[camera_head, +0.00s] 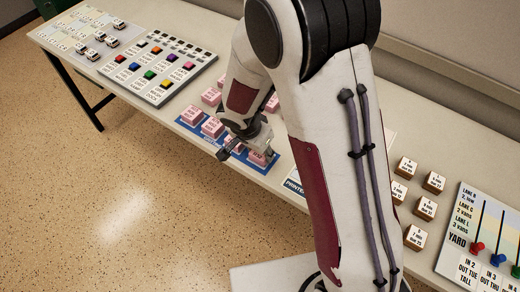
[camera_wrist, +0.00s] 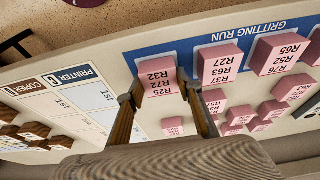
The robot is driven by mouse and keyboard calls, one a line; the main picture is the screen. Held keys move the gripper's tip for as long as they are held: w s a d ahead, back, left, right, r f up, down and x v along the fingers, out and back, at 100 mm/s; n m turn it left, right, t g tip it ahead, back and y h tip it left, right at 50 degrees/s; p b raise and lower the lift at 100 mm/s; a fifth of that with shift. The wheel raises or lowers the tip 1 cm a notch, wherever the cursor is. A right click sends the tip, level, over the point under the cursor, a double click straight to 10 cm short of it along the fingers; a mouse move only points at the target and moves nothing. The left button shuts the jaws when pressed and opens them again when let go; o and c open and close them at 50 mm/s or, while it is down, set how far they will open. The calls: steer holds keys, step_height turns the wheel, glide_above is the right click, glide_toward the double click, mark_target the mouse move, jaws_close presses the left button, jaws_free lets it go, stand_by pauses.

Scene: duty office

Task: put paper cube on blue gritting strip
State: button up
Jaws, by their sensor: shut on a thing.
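A pink paper cube (camera_wrist: 157,78) printed R32, R72, R25 sits between the two fingers of my gripper (camera_wrist: 158,92) in the wrist view. My gripper is shut on it. The cube is at the near end of the blue gritting strip (camera_wrist: 190,52), labelled GRITTING RUN; I cannot tell whether it touches the strip. Two other pink cubes, one printed R27, R63, R37 (camera_wrist: 219,64) and one printed R65, R52, R76 (camera_wrist: 278,54), stand on the strip beside it. In the head view my gripper (camera_head: 246,153) is over the right end of the strip (camera_head: 181,124), with the held cube (camera_head: 259,158) partly hidden.
More loose pink cubes (camera_wrist: 272,110) lie behind the strip. Printer and copier cards (camera_wrist: 85,92) and brown-sided cubes (camera_head: 405,167) are to the other side. A yard board with levers (camera_head: 462,235) is at right. A button panel (camera_head: 158,68) is at left.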

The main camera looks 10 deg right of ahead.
steer(key=shift+f, duration=0.15)
steer(key=o, duration=1.2)
steer(key=shift+v, duration=6.15)
steer(key=shift+s+d+r+n+t+y, duration=0.5)
steer(key=shift+s+d+r+n, duration=1.1)
steer(key=shift+s+r, duration=1.3)
steer(key=shift+s+d+r+n+t+y, duration=0.45)
steer(key=shift+s+d+r+n, duration=1.1)
steer(key=shift+s+r, duration=1.35)
steer(key=shift+s+d+r+n+t+y, duration=0.25)
steer(key=shift+s+d+r+n+t, duration=0.4)
steer(key=shift+s+d+r+n, duration=2)
